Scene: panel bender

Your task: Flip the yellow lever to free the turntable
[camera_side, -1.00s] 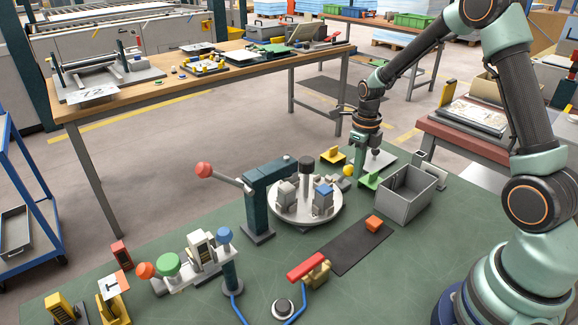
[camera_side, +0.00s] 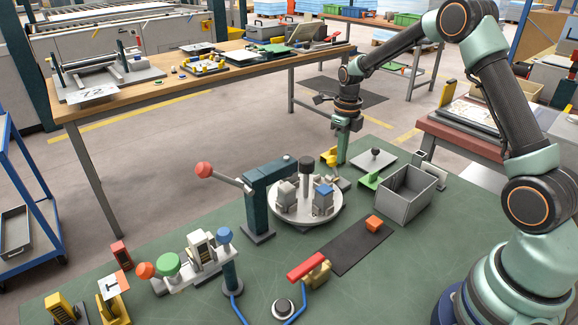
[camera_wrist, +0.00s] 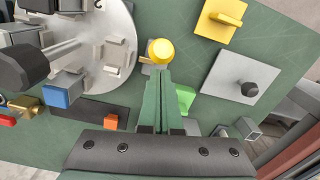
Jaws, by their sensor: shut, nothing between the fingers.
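The yellow lever's round knob (camera_wrist: 160,50) shows in the wrist view beside the rim of the round grey turntable (camera_wrist: 117,25). The turntable (camera_side: 284,220) bears grey blocks and a blue-topped block in the side view. My gripper (camera_wrist: 161,74) is shut and empty, pointing down. In the wrist view its fingertips appear just below the knob; I cannot tell whether they touch it. In the side view my gripper (camera_side: 341,162) is right of and behind the turntable, in front of part of a yellow bracket. I cannot make out the knob there.
A green bracket (camera_side: 369,181) and an open grey bin (camera_side: 409,205) stand right of the turntable. A grey plate (camera_side: 386,161) with a black knob lies behind them. A dark post (camera_side: 258,212) with a red-ball handle stands left. An orange block (camera_side: 374,223) lies on a black mat.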

